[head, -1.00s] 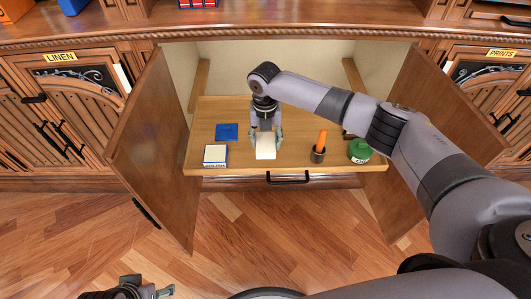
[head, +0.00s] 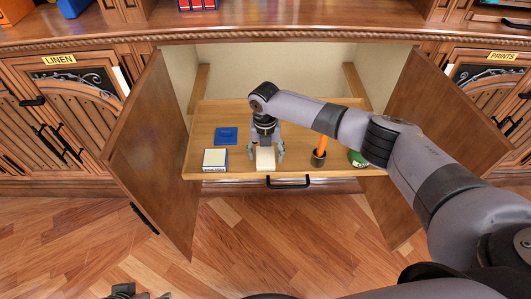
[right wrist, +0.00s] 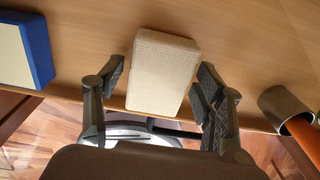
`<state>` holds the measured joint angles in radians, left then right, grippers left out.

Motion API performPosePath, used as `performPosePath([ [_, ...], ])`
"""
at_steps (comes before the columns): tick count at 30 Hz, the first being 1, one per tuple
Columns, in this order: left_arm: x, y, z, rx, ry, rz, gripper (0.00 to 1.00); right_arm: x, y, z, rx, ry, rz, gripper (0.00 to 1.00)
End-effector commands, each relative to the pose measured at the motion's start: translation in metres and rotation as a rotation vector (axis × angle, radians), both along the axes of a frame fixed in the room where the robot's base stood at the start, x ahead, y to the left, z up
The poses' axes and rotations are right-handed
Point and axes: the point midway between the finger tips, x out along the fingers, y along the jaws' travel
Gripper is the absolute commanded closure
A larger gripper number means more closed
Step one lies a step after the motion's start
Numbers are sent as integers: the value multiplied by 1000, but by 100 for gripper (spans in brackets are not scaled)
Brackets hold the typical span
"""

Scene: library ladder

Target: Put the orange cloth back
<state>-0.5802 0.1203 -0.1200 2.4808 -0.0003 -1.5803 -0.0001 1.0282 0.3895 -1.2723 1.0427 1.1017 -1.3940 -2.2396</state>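My right gripper (head: 265,156) is over the front of the pulled-out wooden shelf (head: 203,131). Its fingers stand open on either side of a cream block (head: 265,158). In the right wrist view, the block (right wrist: 163,72) lies near the shelf's front edge between the spread fingers (right wrist: 160,88), with small gaps on both sides. My left gripper (head: 130,292) is only partly in view at the bottom edge, and its fingers cannot be made out.
A white-topped blue box (head: 215,160) and a flat blue square (head: 227,136) are left on the shelf. A green tin (head: 358,158) is partly hidden behind my right arm. Open cabinet doors (head: 150,150) flank the shelf. Black handle (head: 288,181) is on its front.

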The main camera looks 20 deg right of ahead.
Motion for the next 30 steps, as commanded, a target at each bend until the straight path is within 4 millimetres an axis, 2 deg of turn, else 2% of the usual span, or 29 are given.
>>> performPosePath([
  [11, 0, 0, 1, 0, 0, 0, 33, 0, 0, 3, 1, -1, 0, 31],
  [14, 0, 0, 5, 0, 0, 0, 33, 1, 0, 13, 1, -2, 0, 31],
  [18, 1, 0, 11, -1, -2, 0, 33, 1, 0, 39, 1, -3, 0, 31],
  [24, 12, -3, -32, 0, 26, -2, 33, 2, 0, 81, 1, -3, 1, 31],
  [30, 15, -4, -59, 1, 38, -5, 33, 1, 1, 111, 1, -1, 0, 31],
])
